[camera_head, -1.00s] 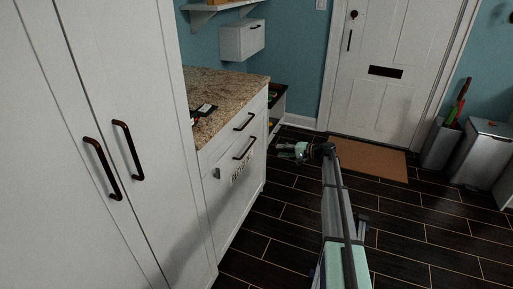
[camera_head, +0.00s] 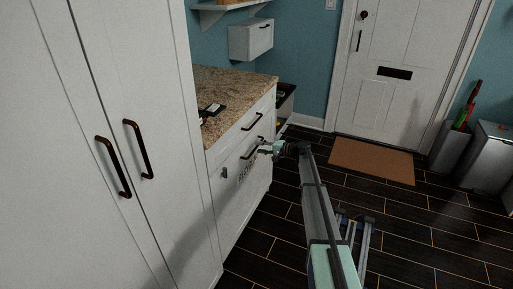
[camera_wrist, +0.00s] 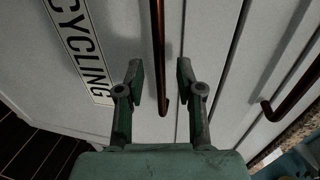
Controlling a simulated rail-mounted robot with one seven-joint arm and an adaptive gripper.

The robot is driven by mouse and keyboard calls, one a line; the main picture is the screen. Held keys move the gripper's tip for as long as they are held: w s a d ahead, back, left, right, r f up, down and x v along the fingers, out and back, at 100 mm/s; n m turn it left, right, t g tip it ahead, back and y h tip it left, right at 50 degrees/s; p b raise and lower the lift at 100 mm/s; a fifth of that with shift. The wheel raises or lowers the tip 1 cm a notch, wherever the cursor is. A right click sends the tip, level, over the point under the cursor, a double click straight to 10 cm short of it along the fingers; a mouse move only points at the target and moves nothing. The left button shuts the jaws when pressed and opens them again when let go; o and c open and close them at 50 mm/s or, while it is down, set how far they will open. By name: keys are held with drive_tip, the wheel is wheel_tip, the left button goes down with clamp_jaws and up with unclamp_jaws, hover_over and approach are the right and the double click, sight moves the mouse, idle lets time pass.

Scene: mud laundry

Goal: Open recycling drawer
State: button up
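The recycling drawer (camera_head: 233,199) is the white lower front of the counter cabinet and is closed. Its sign, with "CYCLING" readable, shows in the wrist view (camera_wrist: 85,48). Its dark bronze bar handle (camera_wrist: 160,60) runs between the two fingers of my gripper (camera_wrist: 158,72) in the wrist view. The fingers are apart, one on each side of the handle, with gaps to it. In the head view my gripper (camera_head: 265,150) is at the drawer front beside the handle (camera_head: 250,149), partly covering it.
A second handle (camera_wrist: 292,84) belongs to the shallow drawer above. Tall white cabinet doors (camera_head: 120,230) stand at the left. The granite counter (camera_head: 232,88) holds small dark items.

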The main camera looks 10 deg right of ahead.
drive_tip(key=shift+x, duration=1.45)
clamp_jaws()
